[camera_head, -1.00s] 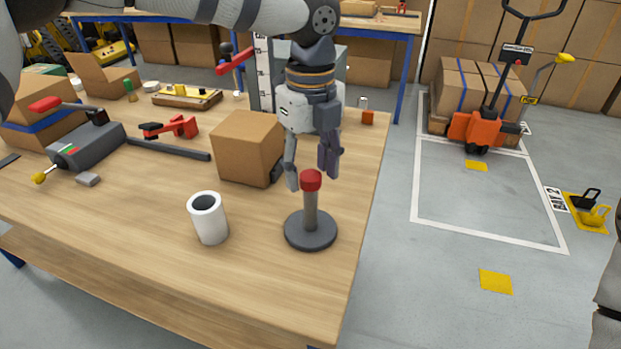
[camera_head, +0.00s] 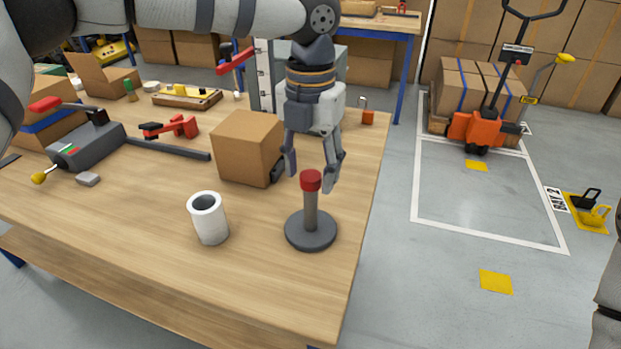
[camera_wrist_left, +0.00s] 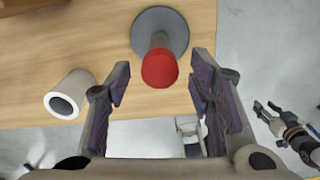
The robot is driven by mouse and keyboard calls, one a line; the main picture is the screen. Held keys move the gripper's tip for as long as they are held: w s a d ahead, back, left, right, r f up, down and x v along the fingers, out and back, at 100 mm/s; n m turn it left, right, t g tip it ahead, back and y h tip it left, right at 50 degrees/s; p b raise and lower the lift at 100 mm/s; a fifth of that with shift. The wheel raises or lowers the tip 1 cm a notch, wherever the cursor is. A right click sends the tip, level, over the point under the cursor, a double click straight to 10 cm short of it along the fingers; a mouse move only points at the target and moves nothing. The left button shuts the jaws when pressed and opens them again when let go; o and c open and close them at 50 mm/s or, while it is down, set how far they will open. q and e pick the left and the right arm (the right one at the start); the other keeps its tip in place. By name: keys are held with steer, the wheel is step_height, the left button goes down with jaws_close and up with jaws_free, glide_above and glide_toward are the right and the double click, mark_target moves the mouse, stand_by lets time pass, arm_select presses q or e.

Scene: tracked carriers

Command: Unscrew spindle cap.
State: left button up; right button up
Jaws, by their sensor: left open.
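A grey spindle (camera_head: 311,212) stands upright on its round base near the right end of the wooden table. Its red cap (camera_head: 311,180) sits on top of the post. My left gripper (camera_head: 311,180) points down with fingers spread, just behind and above the cap in the head view. In the left wrist view the red cap (camera_wrist_left: 159,69) shows between the open fingers (camera_wrist_left: 162,85), touching neither one there. The spindle base (camera_wrist_left: 160,20) shows beyond it.
A white cup (camera_head: 208,218) stands left of the spindle. A cardboard box (camera_head: 246,147) is close behind it, left of my gripper. Red-handled tools (camera_head: 172,128) and a tape sealer (camera_head: 88,146) lie farther left. The table's right edge is close to the spindle.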

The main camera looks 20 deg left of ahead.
arm_select(q)
steer(key=c, duration=1)
steer(key=shift+o, duration=0.2)
steer(key=n, duration=0.9)
steer(key=shift+n, duration=0.4)
steer(key=shift+r+n, duration=0.15)
steer(key=shift+n, duration=1.15)
steer(key=shift+c, duration=0.6)
